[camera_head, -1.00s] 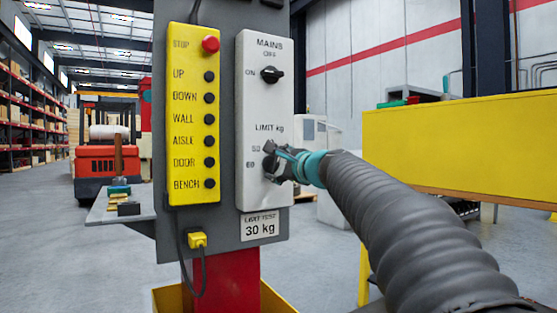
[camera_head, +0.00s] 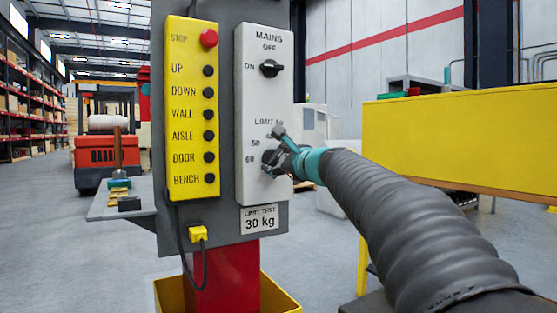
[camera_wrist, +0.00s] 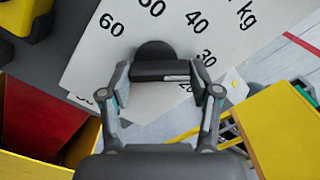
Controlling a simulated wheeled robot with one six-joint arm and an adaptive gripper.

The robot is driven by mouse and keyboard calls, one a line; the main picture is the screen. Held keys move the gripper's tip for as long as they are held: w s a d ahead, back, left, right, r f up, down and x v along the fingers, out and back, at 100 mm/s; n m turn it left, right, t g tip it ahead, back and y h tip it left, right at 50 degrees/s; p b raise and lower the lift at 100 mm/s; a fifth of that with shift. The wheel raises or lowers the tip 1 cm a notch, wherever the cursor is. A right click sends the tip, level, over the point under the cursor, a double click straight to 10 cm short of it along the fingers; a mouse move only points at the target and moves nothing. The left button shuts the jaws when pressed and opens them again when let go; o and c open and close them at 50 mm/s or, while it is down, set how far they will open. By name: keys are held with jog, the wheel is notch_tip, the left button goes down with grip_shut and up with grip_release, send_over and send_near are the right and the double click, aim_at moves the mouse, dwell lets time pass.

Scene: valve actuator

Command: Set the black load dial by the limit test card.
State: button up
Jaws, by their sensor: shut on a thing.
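The limit test card (camera_head: 260,220) reads "LIMIT TEST 30 kg", below the pale control box (camera_head: 263,100). My gripper (camera_head: 276,148) is at the box's lower dial, marked LIMIT. The gripper mostly hides the dial and part of its scale in the head view. In the wrist view, my gripper (camera_wrist: 160,76) is shut on the black load dial (camera_wrist: 155,52), one finger at each end of its bar. A white line shows on the bar's right part, towards the 30 and 20 marks. I cannot tell the exact setting.
The mains switch (camera_head: 271,68) sits above, its handle level beside ON. A yellow button panel (camera_head: 193,110) with a red stop button (camera_head: 209,38) stands close on the left. A yellow-sided bench (camera_head: 460,140) is on the right. A small shelf (camera_head: 110,208) juts out left.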

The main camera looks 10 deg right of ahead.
jog(key=o, duration=1.1)
jog(key=shift+o, duration=0.2)
jog(key=v, duration=1.2)
